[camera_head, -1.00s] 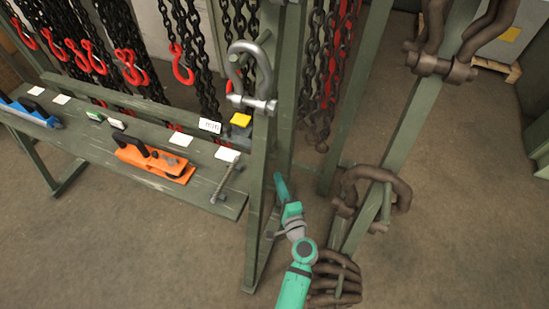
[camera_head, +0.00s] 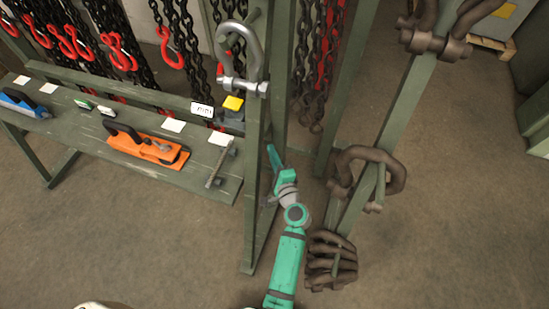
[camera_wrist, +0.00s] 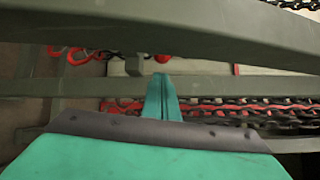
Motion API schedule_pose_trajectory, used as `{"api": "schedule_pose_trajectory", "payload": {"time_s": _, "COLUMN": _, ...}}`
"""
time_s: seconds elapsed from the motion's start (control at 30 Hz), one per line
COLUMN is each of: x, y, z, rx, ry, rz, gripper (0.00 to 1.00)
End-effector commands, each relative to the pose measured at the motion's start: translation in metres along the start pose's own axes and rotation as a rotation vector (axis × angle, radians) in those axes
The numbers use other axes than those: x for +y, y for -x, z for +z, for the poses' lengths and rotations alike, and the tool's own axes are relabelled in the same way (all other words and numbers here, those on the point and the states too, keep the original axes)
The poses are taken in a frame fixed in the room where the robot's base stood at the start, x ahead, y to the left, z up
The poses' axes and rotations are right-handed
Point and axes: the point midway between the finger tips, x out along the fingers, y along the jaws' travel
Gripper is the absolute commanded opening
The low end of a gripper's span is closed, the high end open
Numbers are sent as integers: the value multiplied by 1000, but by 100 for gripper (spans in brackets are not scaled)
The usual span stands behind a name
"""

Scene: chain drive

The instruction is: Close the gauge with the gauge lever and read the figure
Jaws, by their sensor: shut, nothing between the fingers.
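An orange tool with a black handle (camera_head: 148,147) lies on the green shelf in the head view. A small white display (camera_head: 203,109) with dark characters stands behind it, beside a yellow-topped block (camera_head: 233,104). I cannot tell for sure which part is the gauge or its lever, and the characters are too small to read. My gripper (camera_head: 271,154) is right of the shelf, apart from it, beyond the green upright. Its teal fingers are shut and empty, pointing up the picture; they also show in the wrist view (camera_wrist: 162,97).
The green upright (camera_head: 253,190) with a grey shackle (camera_head: 240,55) stands between my gripper and the shelf (camera_head: 205,187). Brown shackles (camera_head: 368,172) hang on a slanted green post at the right. Chains with red hooks (camera_head: 165,50) hang behind. Floor at the lower left is clear.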

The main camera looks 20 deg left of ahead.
Motion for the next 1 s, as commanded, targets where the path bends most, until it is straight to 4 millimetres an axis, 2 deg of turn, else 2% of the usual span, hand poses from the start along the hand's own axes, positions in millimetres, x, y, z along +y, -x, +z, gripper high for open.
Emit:
{"api": "schedule_pose_trajectory", "payload": {"time_s": 0.2, "x": 0, "y": -35, "z": 2, "rx": -4, "ry": 1, "rz": 0, "gripper": 0}}
{"api": "schedule_pose_trajectory", "payload": {"time_s": 0.4, "x": 0, "y": -50, "z": 2, "rx": -3, "ry": 0, "rz": 0, "gripper": 0}}
{"api": "schedule_pose_trajectory", "payload": {"time_s": 0.77, "x": 0, "y": -52, "z": 1, "rx": -1, "ry": 0, "rz": 0, "gripper": 0}}
{"api": "schedule_pose_trajectory", "payload": {"time_s": 1.0, "x": 4, "y": -47, "z": 16, "rx": -3, "ry": 1, "rz": 2, "gripper": 0}}
